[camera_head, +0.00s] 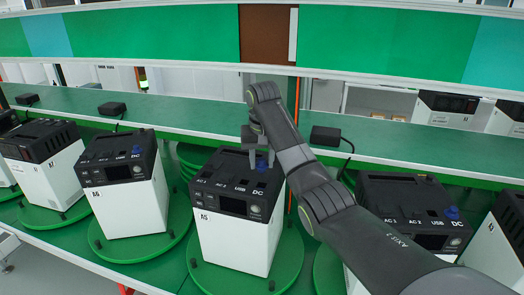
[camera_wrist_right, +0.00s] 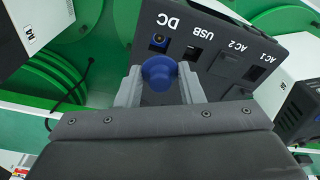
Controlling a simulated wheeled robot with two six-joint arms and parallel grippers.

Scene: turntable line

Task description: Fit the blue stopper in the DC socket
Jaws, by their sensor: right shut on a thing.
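The blue stopper (camera_wrist_right: 158,72) sits between the fingertips of my right gripper (camera_wrist_right: 158,88), which is shut on it. In the head view the right gripper (camera_head: 259,158) hangs over the black top of the middle white box (camera_head: 228,240), at its DC side, with a bit of blue below the fingers. In the wrist view the DC socket (camera_wrist_right: 158,41) shows uncovered, just past the stopper and beside the USB port. The stopper looks apart from the socket; its exact height above the panel cannot be told. My left gripper is not in view.
The middle box stands on a green turntable (camera_head: 290,260). Similar boxes stand on both sides; the left neighbour (camera_head: 125,190) and the right neighbour (camera_head: 415,215) show blue stoppers. A green shelf (camera_head: 190,122) with small black adapters runs behind.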

